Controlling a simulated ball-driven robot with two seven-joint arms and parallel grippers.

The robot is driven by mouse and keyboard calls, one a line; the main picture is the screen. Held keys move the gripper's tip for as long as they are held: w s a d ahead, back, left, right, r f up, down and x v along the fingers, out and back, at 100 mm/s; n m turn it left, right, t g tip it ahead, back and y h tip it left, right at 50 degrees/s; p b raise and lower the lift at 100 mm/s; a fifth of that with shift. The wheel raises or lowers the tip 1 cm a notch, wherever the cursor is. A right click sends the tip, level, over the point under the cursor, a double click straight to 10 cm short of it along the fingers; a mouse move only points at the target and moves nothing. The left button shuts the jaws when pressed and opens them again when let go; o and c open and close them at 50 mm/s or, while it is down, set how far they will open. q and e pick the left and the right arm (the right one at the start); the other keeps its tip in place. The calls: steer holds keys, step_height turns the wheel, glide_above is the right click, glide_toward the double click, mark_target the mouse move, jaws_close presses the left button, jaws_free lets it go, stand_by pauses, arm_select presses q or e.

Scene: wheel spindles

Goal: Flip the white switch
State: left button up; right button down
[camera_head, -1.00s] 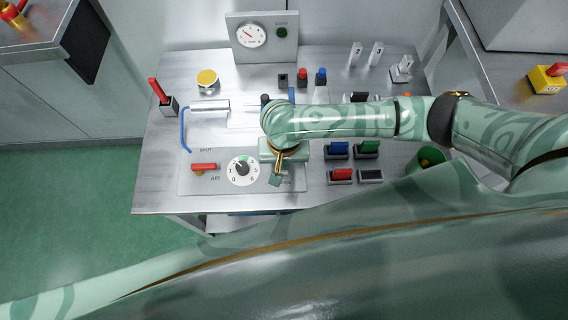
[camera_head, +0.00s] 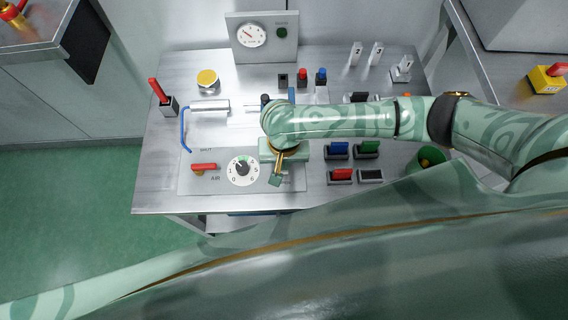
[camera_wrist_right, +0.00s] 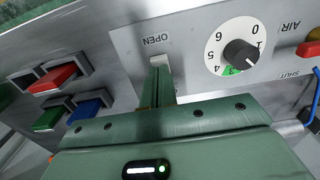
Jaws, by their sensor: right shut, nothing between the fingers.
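The white switch (camera_wrist_right: 158,61) is a small pale piece on the steel panel, beside the OPEN label in the right wrist view. My right gripper (camera_wrist_right: 160,82) is shut and empty, and its fingertips are right at the switch. I cannot tell whether they touch it, and the fingers hide part of it. In the head view the right gripper (camera_head: 275,180) is over the front panel, right of the dial, and the switch is hidden there. My left gripper is not in view.
Left of the gripper in the head view are a numbered dial (camera_head: 242,170) and a red-handled valve (camera_head: 204,167). To its right are blue (camera_head: 338,149), green (camera_head: 367,148) and red (camera_head: 341,175) rocker blocks. A gauge box (camera_head: 264,40) stands at the back.

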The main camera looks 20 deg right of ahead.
steer(key=shift+f, duration=0.95)
stand_by(0.4)
steer(key=shift+r+p, duration=0.85)
step_height(320, 180, up, 5)
steer(key=p, duration=0.7)
steer(key=shift+r+p, duration=0.15)
steer(key=shift+p, duration=0.25)
